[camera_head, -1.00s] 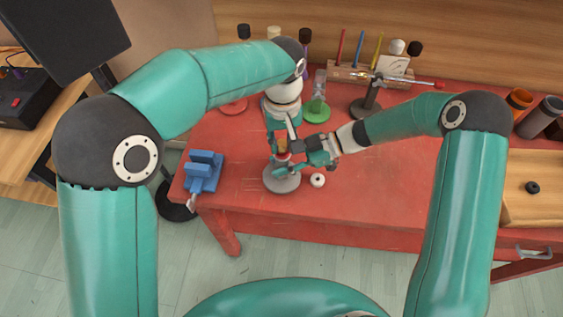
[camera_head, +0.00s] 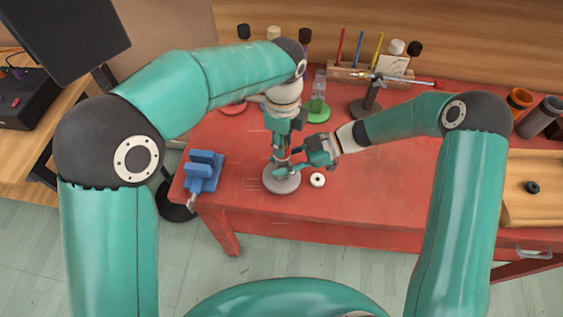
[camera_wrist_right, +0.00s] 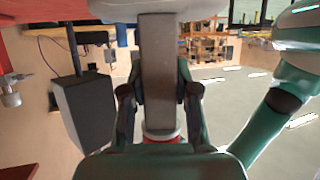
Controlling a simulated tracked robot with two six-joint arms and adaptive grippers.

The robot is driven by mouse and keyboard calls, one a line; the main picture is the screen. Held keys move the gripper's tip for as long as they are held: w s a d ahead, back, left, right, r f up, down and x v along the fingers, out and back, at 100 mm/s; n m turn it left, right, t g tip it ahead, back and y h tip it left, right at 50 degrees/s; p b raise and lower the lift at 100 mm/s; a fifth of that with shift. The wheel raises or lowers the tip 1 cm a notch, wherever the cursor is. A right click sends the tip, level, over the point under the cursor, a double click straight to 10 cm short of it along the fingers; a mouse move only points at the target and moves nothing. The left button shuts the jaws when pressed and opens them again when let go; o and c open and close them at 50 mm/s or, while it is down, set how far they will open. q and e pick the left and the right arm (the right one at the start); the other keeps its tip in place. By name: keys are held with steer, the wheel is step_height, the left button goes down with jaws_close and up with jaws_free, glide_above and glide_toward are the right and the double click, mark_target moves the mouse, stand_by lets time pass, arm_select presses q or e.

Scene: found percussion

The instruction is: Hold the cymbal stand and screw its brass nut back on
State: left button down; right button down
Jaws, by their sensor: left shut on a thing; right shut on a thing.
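The cymbal stand has a round grey base (camera_head: 281,182) on the red table, and it stands upright. My right gripper (camera_head: 288,168) is shut on the stand's upright, low above the base. In the right wrist view a thick grey-brown post (camera_wrist_right: 160,75) lies between its fingers, with a pale collar and a red band below it. My left gripper (camera_head: 281,150) points down from above, right over the right gripper, shut at the stand's top. The brass nut is hidden by its fingers.
A white ring-like piece (camera_head: 318,180) lies just right of the base. A blue vise-like block (camera_head: 204,171) sits at the table's left edge. A green-based stand (camera_head: 317,110), a dark stand with a rod (camera_head: 368,106) and a wooden pen rack (camera_head: 345,72) stand behind. The table's right middle is clear.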

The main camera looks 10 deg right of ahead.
arm_select(q)
steer(key=m, duration=0.4)
steer(key=shift+w+m, duration=0.15)
steer(key=shift+m, duration=0.15)
steer(key=m, duration=0.4)
steer(key=c, duration=0.9)
jaws_free()
steer(key=shift+r, duration=0.1)
steer(key=shift+r, duration=2.2)
steer(key=shift+c, duration=0.6)
